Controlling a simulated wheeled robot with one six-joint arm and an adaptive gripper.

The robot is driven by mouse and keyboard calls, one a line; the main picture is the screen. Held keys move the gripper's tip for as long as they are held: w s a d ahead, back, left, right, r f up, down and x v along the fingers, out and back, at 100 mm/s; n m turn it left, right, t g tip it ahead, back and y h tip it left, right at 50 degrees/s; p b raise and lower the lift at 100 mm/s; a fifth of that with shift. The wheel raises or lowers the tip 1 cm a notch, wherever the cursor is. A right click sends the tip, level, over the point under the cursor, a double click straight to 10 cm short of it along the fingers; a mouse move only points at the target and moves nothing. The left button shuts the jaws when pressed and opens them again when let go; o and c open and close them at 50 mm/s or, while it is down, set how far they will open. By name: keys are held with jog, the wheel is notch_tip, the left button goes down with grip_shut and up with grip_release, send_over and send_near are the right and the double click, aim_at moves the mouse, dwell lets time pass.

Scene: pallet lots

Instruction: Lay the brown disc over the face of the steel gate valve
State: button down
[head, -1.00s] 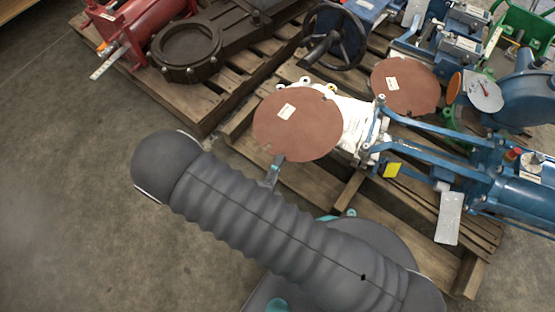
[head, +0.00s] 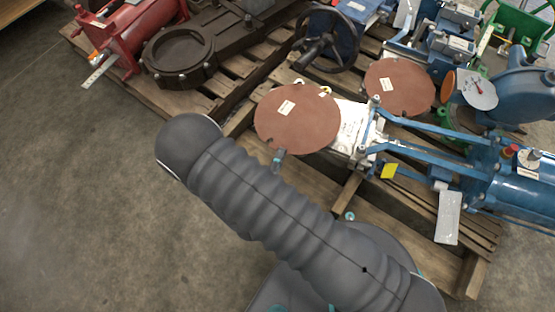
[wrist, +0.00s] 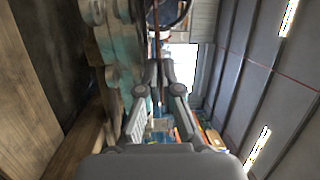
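The brown disc (head: 297,119), with a white label, lies roughly level in the head view. My gripper (head: 278,158) is at its near edge, mostly hidden behind my arm. In the wrist view my gripper (wrist: 158,75) has its fingers close together on the disc (wrist: 157,35), which shows edge-on as a thin brown line. A pale valve body (head: 352,127) with a blue yoke, apparently the steel gate valve, shows to the right of the disc. The disc hides its left part; small bolt ends show past the disc's far edge. The height gap cannot be told.
A second brown disc (head: 400,87) lies to the right. A black handwheel (head: 331,38) stands behind, and a dark valve with a round opening (head: 180,52) is at the left. Blue valves crowd the right of the pallet (head: 350,188). Bare floor is at the left.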

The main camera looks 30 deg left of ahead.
jog(key=shift+w+a+f, duration=0.1)
jog(key=shift+w+a, duration=0.1)
jog(key=shift+w, duration=0.8)
jog(key=shift+w+a+f, duration=0.1)
jog(key=shift+w+a, duration=0.1)
jog(key=shift+w, duration=0.8)
jog(key=shift+f+b, duration=0.4)
jog(key=shift+f, duration=0.3)
dwell(1.1)
jog(key=c, duration=1.7)
grip_release()
jog(key=o, duration=0.6)
jog(key=s, duration=0.4)
jog(key=s+d, duration=0.1)
jog(key=s, duration=0.3)
jog(key=s+d, duration=0.1)
jog(key=s, duration=0.2)
jog(key=shift+s+f, duration=0.4)
